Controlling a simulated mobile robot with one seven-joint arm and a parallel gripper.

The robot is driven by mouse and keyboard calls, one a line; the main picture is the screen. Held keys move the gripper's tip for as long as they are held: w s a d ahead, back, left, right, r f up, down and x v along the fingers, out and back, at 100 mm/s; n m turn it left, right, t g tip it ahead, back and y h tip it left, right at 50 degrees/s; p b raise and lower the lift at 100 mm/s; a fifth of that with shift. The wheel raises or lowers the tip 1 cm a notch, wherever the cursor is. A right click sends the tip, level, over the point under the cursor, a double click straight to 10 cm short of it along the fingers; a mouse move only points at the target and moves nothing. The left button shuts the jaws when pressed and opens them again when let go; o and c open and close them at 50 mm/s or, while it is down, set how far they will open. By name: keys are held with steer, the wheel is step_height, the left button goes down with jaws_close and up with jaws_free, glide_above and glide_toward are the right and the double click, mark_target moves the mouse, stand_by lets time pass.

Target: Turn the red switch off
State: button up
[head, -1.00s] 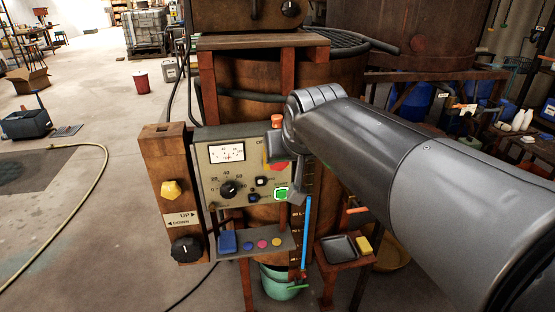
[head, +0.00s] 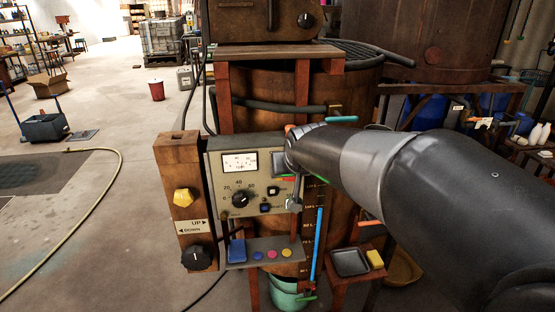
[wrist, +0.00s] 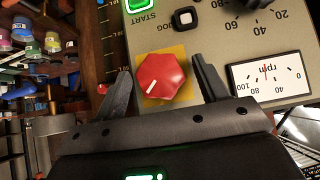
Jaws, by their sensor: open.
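The red switch (wrist: 161,76) is a six-sided red knob with a white mark, on a yellow plate on the grey control panel (wrist: 215,30). The wrist view is turned upside down, and there the mark points to the lower left. My gripper (wrist: 162,66) is open, with one finger on each side of the knob. Whether either finger touches it, I cannot tell. In the head view my arm and gripper cover most of the switch on the panel (head: 221,180).
A lit green START button (wrist: 138,4) and a JOG button (wrist: 186,17) sit close to the knob. An rpm meter (head: 239,162), black dial (head: 240,198) and blue gauge tube (head: 318,245) are nearby. A shelf (head: 262,250) juts out below.

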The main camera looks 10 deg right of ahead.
steer(key=c, duration=1)
steer(key=shift+a+f+n+t+h, duration=0.15)
steer(key=shift+n+t+h, duration=0.45)
steer(key=shift+n+h, duration=1.2)
steer(key=shift+a+f+n+t+h, duration=0.2)
steer(key=shift+n+t+h, duration=0.7)
steer(key=shift+h, duration=1.5)
steer(key=shift+a+f+n+t+h, duration=0.15)
steer(key=shift+n+t+h, duration=0.15)
steer(key=shift+n+h, duration=1.6)
steer(key=shift+d+h, duration=0.1)
steer(key=shift+h, duration=0.2)
